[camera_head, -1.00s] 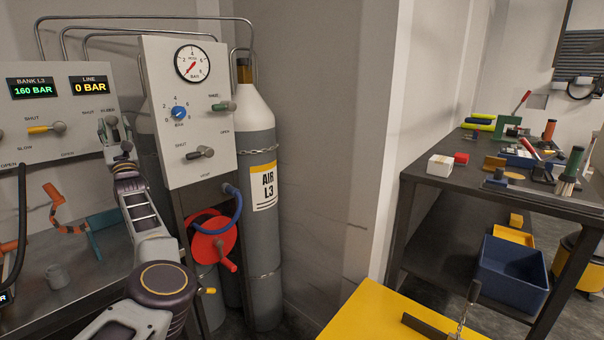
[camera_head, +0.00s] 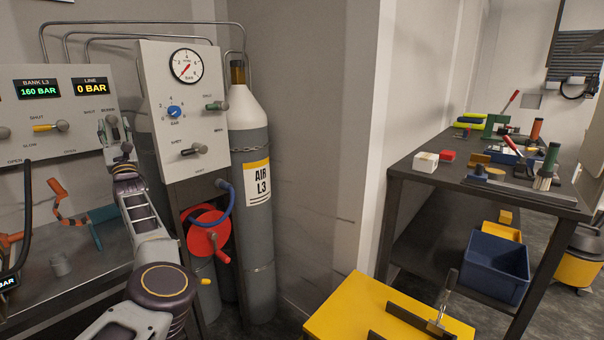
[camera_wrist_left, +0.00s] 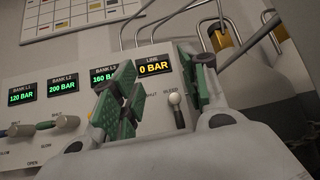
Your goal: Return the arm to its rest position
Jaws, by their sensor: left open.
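My left arm (camera_head: 150,240) reaches in from the bottom left of the head view, stretched toward the valve panel. My left gripper (camera_head: 115,130) is at its far end, in front of the right part of the bank panel (camera_head: 70,142). In the left wrist view the green-padded fingers of the left gripper (camera_wrist_left: 158,85) are apart with nothing held between them. The bleed lever (camera_wrist_left: 175,100) with a pale knob shows between and beyond the fingers; whether they touch it I cannot tell. My right gripper is not in view.
A regulator panel (camera_head: 183,125) and a grey air cylinder (camera_head: 250,220) stand right of the arm. A red hose reel (camera_head: 205,240) hangs below the panel. A yellow surface (camera_head: 350,305) is at the front. A dark workbench (camera_head: 410,175) with tools stands at the right.

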